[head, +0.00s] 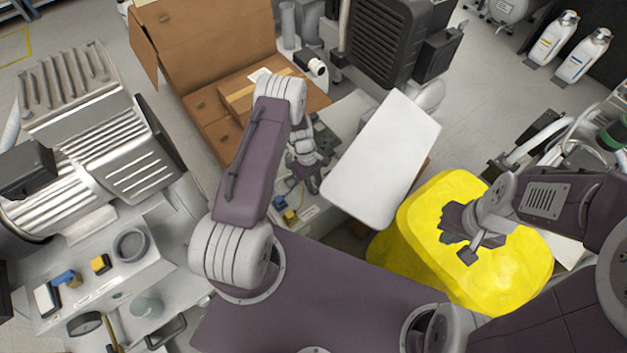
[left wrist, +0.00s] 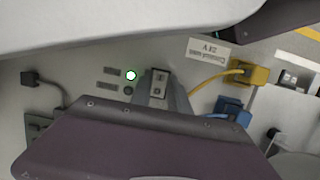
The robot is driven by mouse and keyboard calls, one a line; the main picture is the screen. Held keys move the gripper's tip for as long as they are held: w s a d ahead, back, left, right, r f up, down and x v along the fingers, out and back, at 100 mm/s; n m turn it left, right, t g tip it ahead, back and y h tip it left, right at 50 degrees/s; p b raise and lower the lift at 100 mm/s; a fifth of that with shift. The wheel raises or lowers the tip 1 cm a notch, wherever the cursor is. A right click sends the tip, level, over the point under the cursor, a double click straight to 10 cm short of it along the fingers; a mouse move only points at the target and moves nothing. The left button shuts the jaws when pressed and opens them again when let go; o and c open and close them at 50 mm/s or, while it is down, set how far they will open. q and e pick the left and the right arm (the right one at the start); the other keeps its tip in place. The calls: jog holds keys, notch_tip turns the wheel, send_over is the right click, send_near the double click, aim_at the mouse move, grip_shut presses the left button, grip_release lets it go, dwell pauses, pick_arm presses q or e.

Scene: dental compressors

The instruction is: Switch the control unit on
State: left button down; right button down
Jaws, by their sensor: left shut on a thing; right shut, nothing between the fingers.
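The control unit (left wrist: 80,70) is a pale grey panel with a label reading "Control unit 24 V", upside down in the left wrist view. Its dark rocker switch (left wrist: 159,84) is at the middle. A round indicator light (left wrist: 131,75) beside it shows bright white with a green rim. In the head view the control unit (head: 307,212) is partly hidden by my left arm and a white panel. My left gripper (head: 316,184) is at the unit; in the wrist view its fingers (left wrist: 162,90) are shut at the switch. My right gripper (head: 469,251) is shut and empty, over a yellow container.
A yellow plug (left wrist: 254,74) and a blue plug (left wrist: 230,108) sit beside the switch, with cables. The white panel (head: 382,155) overhangs close to my left gripper. The yellow container (head: 425,225) stands at right, an open cardboard box (head: 190,45) behind, and a compressor (head: 90,140) at left.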

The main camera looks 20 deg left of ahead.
pick_arm(q)
jog(key=shift+s+d+r+t+y+p, duration=0.2)
jog(key=shift+t+y+p, duration=0.1)
jog(key=shift+y+p, duration=0.35)
jog(key=shift+f, duration=0.25)
jog(key=shift+w, duration=0.1)
pick_arm(e)
notch_tip(320, 180, up, 3)
jog(key=shift+w+f, duration=0.1)
jog(key=shift+f, duration=0.1)
pick_arm(q)
jog(key=c, duration=1.2)
grip_release()
jog(key=shift+c, duration=0.2)
jog(key=shift+r, duration=0.1)
notch_tip(320, 180, up, 9)
jog(key=a+p, duration=0.1)
jog(key=p, duration=0.2)
jog(key=shift+w+p, duration=0.25)
jog(key=shift+p, duration=0.15)
pick_arm(e)
notch_tip(320, 180, up, 4)
jog(key=shift+f, duration=0.15)
